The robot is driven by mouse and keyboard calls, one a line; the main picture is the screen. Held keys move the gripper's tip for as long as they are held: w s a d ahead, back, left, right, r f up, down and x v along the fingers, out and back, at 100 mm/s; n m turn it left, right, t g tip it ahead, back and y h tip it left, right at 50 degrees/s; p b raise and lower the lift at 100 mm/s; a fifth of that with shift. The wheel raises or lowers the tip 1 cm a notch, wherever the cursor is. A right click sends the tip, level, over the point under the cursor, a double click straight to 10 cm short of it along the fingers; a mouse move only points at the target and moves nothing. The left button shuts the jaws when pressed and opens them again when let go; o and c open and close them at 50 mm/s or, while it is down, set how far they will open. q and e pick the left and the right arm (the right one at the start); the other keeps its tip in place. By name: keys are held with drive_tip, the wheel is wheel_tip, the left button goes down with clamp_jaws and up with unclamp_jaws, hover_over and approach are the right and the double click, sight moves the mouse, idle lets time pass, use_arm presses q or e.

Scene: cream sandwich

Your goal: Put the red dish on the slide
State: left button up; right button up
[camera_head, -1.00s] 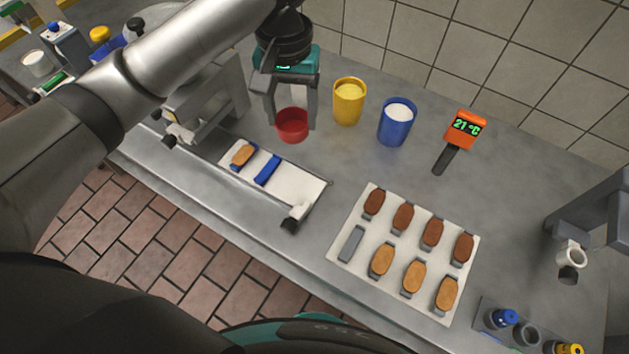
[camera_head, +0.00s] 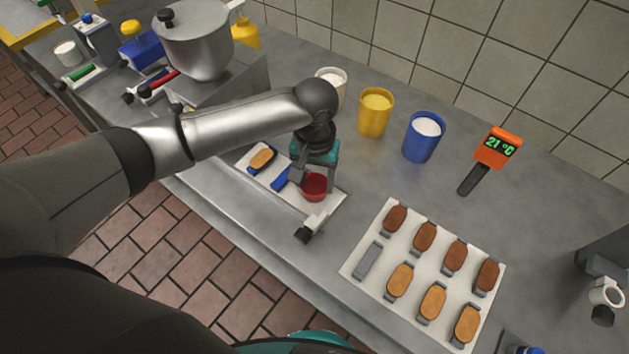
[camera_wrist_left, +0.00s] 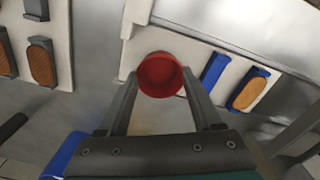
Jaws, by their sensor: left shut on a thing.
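The red dish (camera_head: 314,190) is a small round cup, and it is held upright between the fingers of my left gripper (camera_head: 313,180). In the left wrist view the dish (camera_wrist_left: 160,76) sits between the fingertips, with its open top facing the camera, and looks empty. The dish is over the right part of the slide, between the blue holder and the knob. I cannot tell whether its base touches the slide.
On the slide, a blue holder (camera_head: 281,178) stands left of the dish, and a biscuit (camera_head: 262,158) lies farther left. White, yellow (camera_head: 374,113) and blue (camera_head: 422,137) cups stand behind. A white tray (camera_head: 385,238) with several biscuits lies to the right.

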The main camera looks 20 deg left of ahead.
sight(315, 191)
use_arm(q)
drive_tip(key=shift+f, duration=0.3)
drive_tip(key=o, duration=1.3)
wheel_tip(315, 191, up, 12)
drive_tip(key=shift+r+p, duration=0.1)
drive_tip(key=shift+p, duration=1.15)
